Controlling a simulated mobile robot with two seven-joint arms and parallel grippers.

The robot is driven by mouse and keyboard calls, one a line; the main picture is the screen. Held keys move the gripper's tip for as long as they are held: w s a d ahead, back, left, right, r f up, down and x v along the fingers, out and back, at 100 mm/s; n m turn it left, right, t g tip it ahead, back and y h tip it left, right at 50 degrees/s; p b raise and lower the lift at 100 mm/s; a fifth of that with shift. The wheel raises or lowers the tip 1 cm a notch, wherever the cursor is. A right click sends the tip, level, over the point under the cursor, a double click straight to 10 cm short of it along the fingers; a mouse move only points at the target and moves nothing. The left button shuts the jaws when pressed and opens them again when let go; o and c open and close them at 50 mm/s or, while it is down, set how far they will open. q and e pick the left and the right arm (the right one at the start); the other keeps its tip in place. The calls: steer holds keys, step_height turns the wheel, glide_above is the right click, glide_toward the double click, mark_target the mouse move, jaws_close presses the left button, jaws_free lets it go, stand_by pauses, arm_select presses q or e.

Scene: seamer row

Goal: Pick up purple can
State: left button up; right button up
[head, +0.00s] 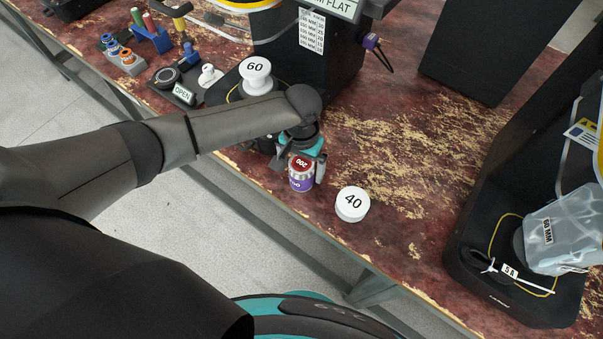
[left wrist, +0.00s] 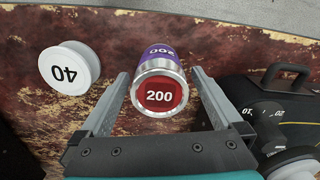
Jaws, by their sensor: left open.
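The purple can (head: 301,174) stands upright near the table's front edge, with a silver rim and a red top marked 200. In the left wrist view the can (left wrist: 160,80) is between the two fingers of my left gripper (left wrist: 162,95). The fingers are open, with a gap on each side of the can. In the head view my left gripper (head: 298,155) is just behind and above the can, and my arm and wrist hide part of it. My right gripper is not in view.
A white round piece marked 40 (head: 352,204) stands right of the can. A white piece marked 60 (head: 256,76) sits on a black machine behind my arm. A black machine with a bagged part (head: 565,230) is at right. The worn table (head: 400,160) is clear between them.

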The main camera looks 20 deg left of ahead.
arm_select(q)
step_height(320, 180, down, 2)
steer(key=shift+f+b, duration=0.25)
steer(key=shift+b, duration=0.1)
steer(key=c, duration=1.3)
